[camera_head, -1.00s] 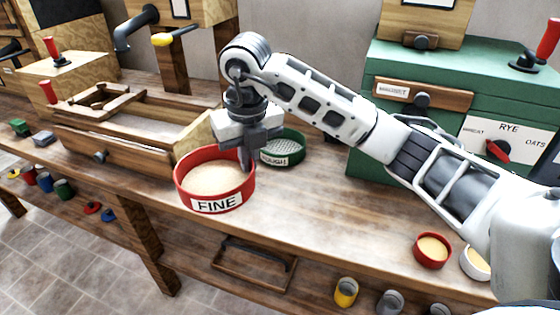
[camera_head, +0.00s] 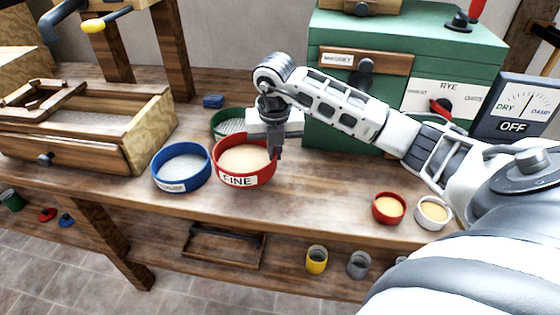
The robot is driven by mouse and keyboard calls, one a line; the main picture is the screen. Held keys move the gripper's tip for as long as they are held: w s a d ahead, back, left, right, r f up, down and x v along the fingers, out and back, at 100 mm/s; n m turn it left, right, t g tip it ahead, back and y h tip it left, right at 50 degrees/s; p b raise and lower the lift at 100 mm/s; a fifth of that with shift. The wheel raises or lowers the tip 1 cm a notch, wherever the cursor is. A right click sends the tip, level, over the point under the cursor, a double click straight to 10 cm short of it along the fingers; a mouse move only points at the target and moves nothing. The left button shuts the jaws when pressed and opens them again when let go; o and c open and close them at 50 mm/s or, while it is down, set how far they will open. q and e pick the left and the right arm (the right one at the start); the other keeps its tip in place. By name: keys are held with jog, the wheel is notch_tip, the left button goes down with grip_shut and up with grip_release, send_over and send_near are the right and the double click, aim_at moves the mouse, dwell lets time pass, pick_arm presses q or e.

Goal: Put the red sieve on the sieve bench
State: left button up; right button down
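The red sieve (camera_head: 243,163) is a round red pan labelled FINE with pale meal inside. It is over the long wooden bench, in front of the green sieve (camera_head: 222,118) and right of the blue sieve (camera_head: 181,168). My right gripper (camera_head: 275,150) points down at its right rim and appears shut on it. The fingertips are partly hidden at the rim. I cannot tell whether the red sieve touches the bench top. No label marks which surface is the sieve bench. My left gripper is not in view.
A wooden box machine (camera_head: 75,130) stands left on the long bench (camera_head: 320,190). A green cabinet (camera_head: 400,60) with dials is behind my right arm. A small red bowl (camera_head: 389,208) and a white bowl (camera_head: 433,213) sit right. Bench top between red sieve and bowls is clear.

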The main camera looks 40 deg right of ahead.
aim_at(280, 174)
jog(key=shift+s+d+f, duration=0.1)
jog(key=shift+d+f, duration=0.3)
jog(key=shift+f, duration=0.15)
jog(key=shift+s+d+f, duration=0.1)
jog(key=shift+d+f, duration=0.05)
jog(key=shift+f, duration=0.75)
jog(key=shift+d+f, duration=0.1)
jog(key=shift+f, duration=0.8)
jog(key=shift+f, duration=0.2)
jog(key=c, duration=1.6)
grip_release()
jog(key=shift+c, duration=0.2)
